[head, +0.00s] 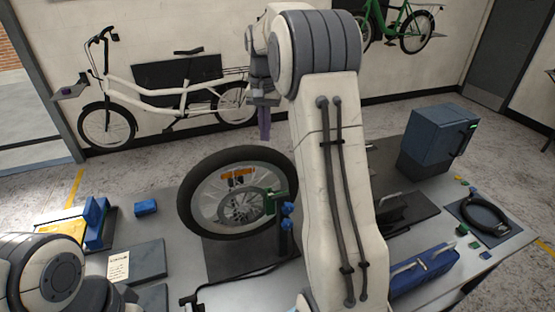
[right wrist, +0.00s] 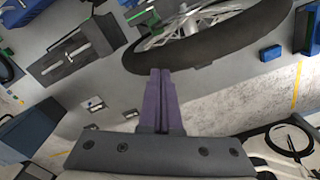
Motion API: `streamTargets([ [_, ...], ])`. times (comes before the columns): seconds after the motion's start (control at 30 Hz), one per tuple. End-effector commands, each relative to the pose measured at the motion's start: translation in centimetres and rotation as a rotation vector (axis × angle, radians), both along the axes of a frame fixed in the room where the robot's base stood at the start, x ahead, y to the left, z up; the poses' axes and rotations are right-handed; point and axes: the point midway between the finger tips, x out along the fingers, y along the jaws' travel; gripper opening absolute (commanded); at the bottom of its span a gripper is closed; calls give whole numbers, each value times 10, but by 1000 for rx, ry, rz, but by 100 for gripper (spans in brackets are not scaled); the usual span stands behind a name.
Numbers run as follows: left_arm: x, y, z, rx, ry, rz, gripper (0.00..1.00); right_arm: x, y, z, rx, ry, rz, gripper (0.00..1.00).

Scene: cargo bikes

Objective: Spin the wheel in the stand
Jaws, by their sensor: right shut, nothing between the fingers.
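The wheel (head: 237,193) stands upright in its stand (head: 285,225) on the workbench. It has a black tyre, silver spokes, a brake disc and an orange label. A green caliper-like part and blue knobs sit at its right side. My right gripper (head: 264,135) is shut and empty, pointing down above and behind the wheel's top right. In the right wrist view the purple fingers (right wrist: 160,75) are together, with their tips close below the tyre (right wrist: 215,45); I cannot tell whether they touch. My left gripper is not in view; part of my left arm shows at lower left.
A blue-grey cabinet (head: 437,140) stands at the bench's right. A blue case (head: 424,270) lies at the front right, and a black tray with a ring (head: 486,216) beyond it. Blue blocks (head: 96,220) are at left. A white cargo bike (head: 165,95) stands by the wall.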

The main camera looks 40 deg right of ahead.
Motion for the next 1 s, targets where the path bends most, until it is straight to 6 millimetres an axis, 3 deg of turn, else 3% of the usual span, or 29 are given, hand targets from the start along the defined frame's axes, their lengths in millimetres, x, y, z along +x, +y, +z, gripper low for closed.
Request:
streamTargets([
  [1.0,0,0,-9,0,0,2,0,1,3,-17,1,1,2,0],
])
